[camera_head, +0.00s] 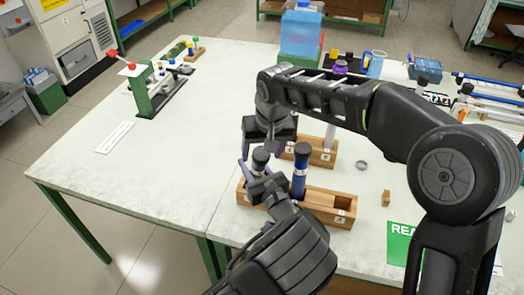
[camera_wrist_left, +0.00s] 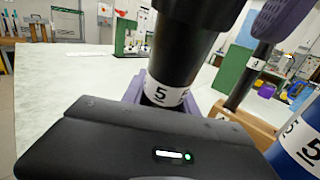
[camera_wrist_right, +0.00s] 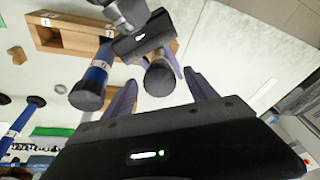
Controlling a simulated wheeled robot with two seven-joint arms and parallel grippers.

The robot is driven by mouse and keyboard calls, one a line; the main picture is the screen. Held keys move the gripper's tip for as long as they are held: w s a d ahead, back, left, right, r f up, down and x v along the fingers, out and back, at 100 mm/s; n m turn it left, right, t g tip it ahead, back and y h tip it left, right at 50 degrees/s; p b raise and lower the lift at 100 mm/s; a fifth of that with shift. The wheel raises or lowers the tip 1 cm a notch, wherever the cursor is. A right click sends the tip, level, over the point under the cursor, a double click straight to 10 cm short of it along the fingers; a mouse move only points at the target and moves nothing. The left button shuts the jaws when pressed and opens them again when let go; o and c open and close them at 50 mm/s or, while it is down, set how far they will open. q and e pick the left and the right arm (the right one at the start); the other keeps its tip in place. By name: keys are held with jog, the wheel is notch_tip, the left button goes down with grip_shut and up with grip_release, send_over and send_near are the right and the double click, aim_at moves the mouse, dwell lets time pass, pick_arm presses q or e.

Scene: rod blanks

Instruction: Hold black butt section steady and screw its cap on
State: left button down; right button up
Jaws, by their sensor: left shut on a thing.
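The black butt section (camera_wrist_left: 178,55), with a white band marked 5, stands nearly upright at the left end of the front wooden rack (camera_head: 325,205). A wider black cap (camera_head: 260,155) is at its top; I cannot tell how tightly it is seated. My left gripper (camera_head: 262,186) is shut on the butt section below the cap. My right gripper (camera_head: 262,147) comes from above. In the right wrist view its purple fingers (camera_wrist_right: 160,82) are spread apart on either side of the cap, with gaps visible. A blue section (camera_head: 300,172) with a black top stands just right.
A second wooden rack (camera_head: 322,155) stands behind, partly hidden by my right arm. A grey ring (camera_head: 361,164) and a small wooden block (camera_head: 386,198) lie to the right. A green stand (camera_head: 140,90) is at the far left. The table's left front is mostly clear.

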aim_at(256, 176)
jog(key=v, duration=1.2)
pick_arm(q)
jog(key=c, duration=0.9)
grip_release()
jog(key=b+v, duration=0.2)
jog(key=v, duration=0.6)
jog(key=shift+w, duration=0.1)
pick_arm(e)
notch_tip(256, 176, down, 2)
jog(key=shift+f, duration=0.1)
